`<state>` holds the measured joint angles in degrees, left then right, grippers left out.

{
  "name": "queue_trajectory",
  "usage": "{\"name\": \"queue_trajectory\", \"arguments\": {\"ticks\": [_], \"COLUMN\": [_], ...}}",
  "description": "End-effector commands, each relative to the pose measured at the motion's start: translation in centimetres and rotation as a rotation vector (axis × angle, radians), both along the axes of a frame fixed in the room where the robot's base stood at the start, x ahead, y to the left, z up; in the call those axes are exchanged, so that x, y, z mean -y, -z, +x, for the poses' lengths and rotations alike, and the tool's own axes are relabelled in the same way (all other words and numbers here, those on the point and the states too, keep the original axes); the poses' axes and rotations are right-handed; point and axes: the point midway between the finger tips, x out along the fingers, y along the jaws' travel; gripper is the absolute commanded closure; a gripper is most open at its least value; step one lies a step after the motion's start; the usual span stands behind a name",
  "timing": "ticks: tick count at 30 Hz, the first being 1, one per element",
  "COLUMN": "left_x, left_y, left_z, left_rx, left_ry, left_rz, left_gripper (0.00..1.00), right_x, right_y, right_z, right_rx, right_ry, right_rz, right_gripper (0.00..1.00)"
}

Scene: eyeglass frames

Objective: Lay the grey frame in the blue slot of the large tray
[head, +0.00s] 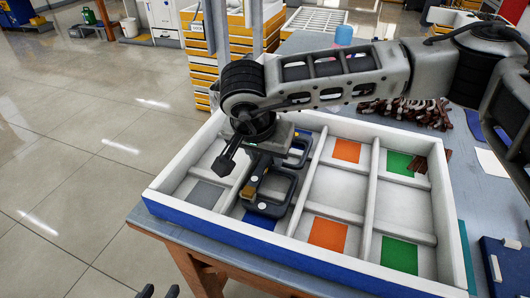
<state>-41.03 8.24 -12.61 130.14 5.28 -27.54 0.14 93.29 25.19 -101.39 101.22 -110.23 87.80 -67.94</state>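The large tray (190,226) has white walls, a blue front edge and compartments marked with coloured patches. A near blue patch (259,220) and a far blue patch (304,133) show in the same column. The dark grey frame (287,208), with two rims, is in that column, partly covering both blue patches; whether it rests on the tray floor is unclear. My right gripper (238,176) is just above and left of the frame, its fingers apart, one near the frame's edge.
Orange patches (328,233) and green patches (399,254) mark the tray's right columns, and a grey patch (206,194) the left. Brown frames (405,112) lie behind the tray. A dark blue case (505,265) is at right. My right arm crosses above the tray.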

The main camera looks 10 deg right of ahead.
Motion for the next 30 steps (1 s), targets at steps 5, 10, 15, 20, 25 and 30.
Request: {"name": "queue_trajectory", "arguments": {"ticks": [5,10,15,20,25,30], "left_x": [0.0,0.0,0.0,0.0,0.0,0.0], "left_y": [0.0,-0.2,-0.2,-0.2,-0.2,-0.2], "left_z": [0.0,0.0,0.0,0.0,-0.1,-0.1], "left_rx": [0.0,0.0,0.0,-0.002,-0.002,-0.004], "left_ry": [0.0,0.0,0.0,0.0,0.0,0.0], "left_rz": [0.0,-0.001,-0.001,-0.002,-0.002,-0.001], "left_gripper": [0.64,0.64,0.64,0.64,0.64,0.64], "right_x": [0.0,-0.2,-0.9,-1.7,-2.2,-2.6], "right_y": [0.0,-0.9,-3.8,-7.0,-9.7,-11.0], "right_z": [0.0,-0.2,-1.2,-2.3,-3.2,-3.7], "right_rx": [0.0,0.003,0.003,0.003,0.002,0.0], "right_ry": [0.0,-0.001,-0.003,-0.003,-0.002,-0.001], "right_rz": [0.0,0.0,0.001,0.001,0.0,0.0], "right_gripper": [0.62,0.62,0.62,0.62,0.62,0.62]}}
